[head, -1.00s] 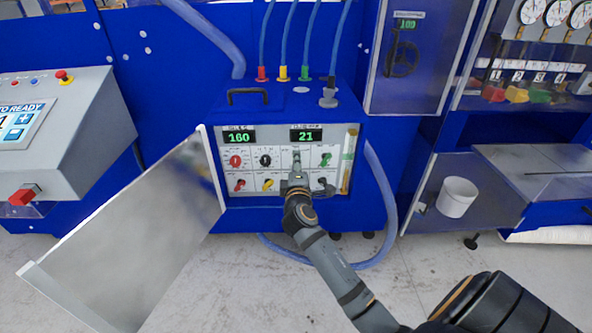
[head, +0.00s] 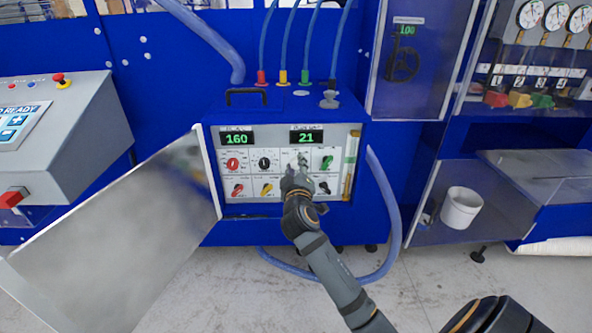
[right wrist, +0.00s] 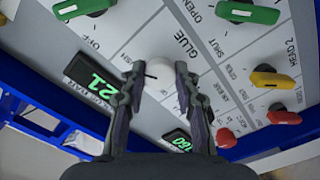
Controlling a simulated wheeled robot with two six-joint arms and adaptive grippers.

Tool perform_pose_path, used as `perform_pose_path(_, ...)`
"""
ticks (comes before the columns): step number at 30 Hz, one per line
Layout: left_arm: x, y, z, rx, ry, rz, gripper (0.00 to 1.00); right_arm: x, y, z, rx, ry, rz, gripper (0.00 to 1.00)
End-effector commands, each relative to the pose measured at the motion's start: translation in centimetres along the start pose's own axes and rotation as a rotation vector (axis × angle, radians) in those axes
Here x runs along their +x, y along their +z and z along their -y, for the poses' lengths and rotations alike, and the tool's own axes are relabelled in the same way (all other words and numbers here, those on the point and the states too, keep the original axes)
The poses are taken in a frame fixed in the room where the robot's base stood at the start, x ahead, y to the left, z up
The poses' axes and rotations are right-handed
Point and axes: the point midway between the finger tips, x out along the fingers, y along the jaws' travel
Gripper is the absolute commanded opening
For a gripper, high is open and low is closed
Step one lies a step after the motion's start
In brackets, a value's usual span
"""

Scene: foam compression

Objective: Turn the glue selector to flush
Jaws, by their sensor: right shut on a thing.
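The glue selector (right wrist: 160,74) is a round white knob with a short black mark, next to the word GLUE on the grey panel. My right gripper (right wrist: 161,88) has one finger on each side of this knob and is shut on it. In the head view my right gripper (head: 299,168) reaches the upper middle of the control panel (head: 287,195) and hides most of the knob there. The position labels around the knob are partly covered by the fingers, so its setting cannot be read. My left gripper is not in view.
Red, black, green and yellow knobs surround the selector closely. Green displays (head: 306,138) read 160 and 21. An open door (head: 120,235) hangs at the panel's left. A blue hose (head: 392,205) loops at the right, and a white bucket (head: 461,208) stands farther right.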

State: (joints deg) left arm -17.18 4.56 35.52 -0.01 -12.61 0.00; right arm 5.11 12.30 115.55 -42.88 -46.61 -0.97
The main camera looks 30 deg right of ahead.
Motion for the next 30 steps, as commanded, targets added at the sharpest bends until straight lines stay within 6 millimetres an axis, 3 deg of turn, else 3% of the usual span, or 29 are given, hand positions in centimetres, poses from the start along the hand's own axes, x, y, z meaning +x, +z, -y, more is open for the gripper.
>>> perform_pose_path(16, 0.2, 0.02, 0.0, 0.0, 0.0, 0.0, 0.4, -0.01, 0.22, 0.21, 0.024, -0.004, 0.006, 0.0)
perform_pose_path(17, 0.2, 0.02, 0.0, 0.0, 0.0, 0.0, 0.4, -0.01, 0.22, 0.21, 0.024, -0.004, 0.006, 0.34)
perform_pose_path(21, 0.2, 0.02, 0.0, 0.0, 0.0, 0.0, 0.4, -0.01, 0.18, 0.17, 0.023, -0.003, 0.005, 0.53)
perform_pose_path(30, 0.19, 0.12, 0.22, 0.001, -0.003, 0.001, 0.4, -0.11, 0.07, 0.08, 0.023, -0.002, 0.002, 0.54)
